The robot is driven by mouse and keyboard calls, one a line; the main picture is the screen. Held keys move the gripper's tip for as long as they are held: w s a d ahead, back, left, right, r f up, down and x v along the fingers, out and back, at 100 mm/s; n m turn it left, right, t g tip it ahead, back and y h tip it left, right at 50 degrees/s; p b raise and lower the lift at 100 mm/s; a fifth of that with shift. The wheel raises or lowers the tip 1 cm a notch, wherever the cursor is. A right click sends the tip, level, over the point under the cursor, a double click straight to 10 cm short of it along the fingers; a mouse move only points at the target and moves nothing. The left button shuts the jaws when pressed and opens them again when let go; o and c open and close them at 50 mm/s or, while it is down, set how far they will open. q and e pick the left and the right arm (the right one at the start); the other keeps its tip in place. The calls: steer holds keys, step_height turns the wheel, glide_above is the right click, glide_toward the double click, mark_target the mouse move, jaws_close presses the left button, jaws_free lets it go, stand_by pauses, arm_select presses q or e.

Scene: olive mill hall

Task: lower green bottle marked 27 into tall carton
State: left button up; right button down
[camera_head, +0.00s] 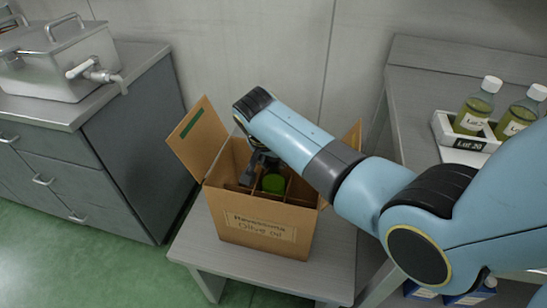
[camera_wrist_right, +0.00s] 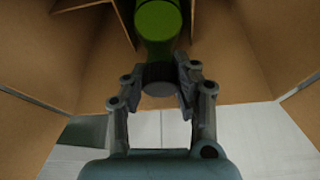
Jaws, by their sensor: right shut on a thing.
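The tall cardboard carton (camera_head: 262,228), labelled olive oil, stands open on a low grey table with flaps spread. The green bottle (camera_head: 273,183) shows inside the carton's opening, among cardboard dividers. My right gripper (camera_head: 265,163) reaches down into the opening, partly hidden by my arm. In the right wrist view, the right gripper (camera_wrist_right: 157,88) is shut on the grey neck or cap end of the green bottle (camera_wrist_right: 157,25), with carton walls around. The bottle's mark and its bottom are hidden, so I cannot tell whether it touches the carton floor. My left gripper is not in view.
The low table (camera_head: 325,262) has bare room right of the carton. A raised flap (camera_head: 198,135) stands at left. A steel tank (camera_head: 62,70) sits on the left cabinet.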

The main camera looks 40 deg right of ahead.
steer(key=shift+w+r, duration=0.1)
steer(key=shift+r, duration=0.05)
steer(key=c, duration=1)
jaws_free()
